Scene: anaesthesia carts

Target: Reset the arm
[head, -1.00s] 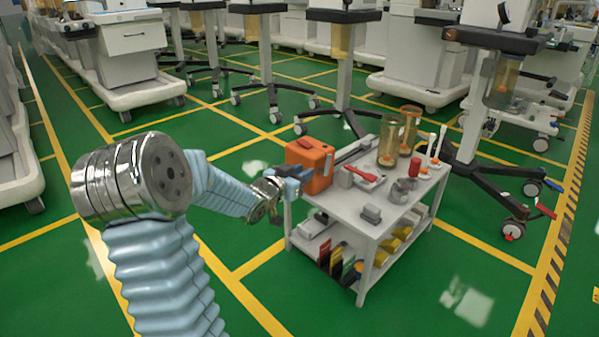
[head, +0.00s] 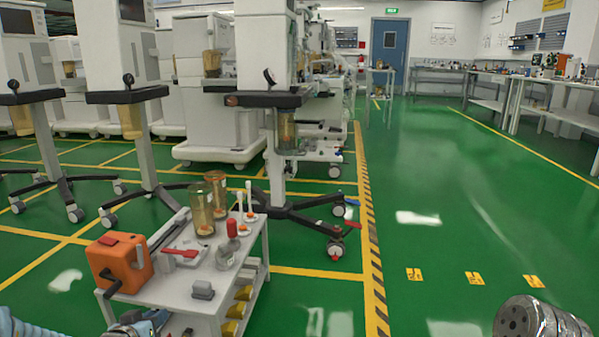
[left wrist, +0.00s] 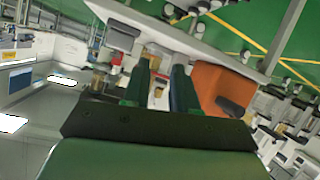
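My left gripper (head: 142,326) is at the bottom edge of the head view, in front of the near edge of the white cart (head: 180,288). Its two fingers (left wrist: 160,78) stand apart in the left wrist view, with a visible gap and nothing held between them. Only a little of my pale blue left arm (head: 28,328) shows. A metal joint of my right arm (head: 540,318) shows at the bottom right. My right gripper is out of view.
The cart carries an orange box (head: 120,262), a red-handled tool (head: 182,253), a grey block (head: 203,290) and amber canisters (head: 201,210). Anaesthesia machines (head: 215,85) stand behind. Green floor (head: 440,180) is open at the right, beyond a striped line.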

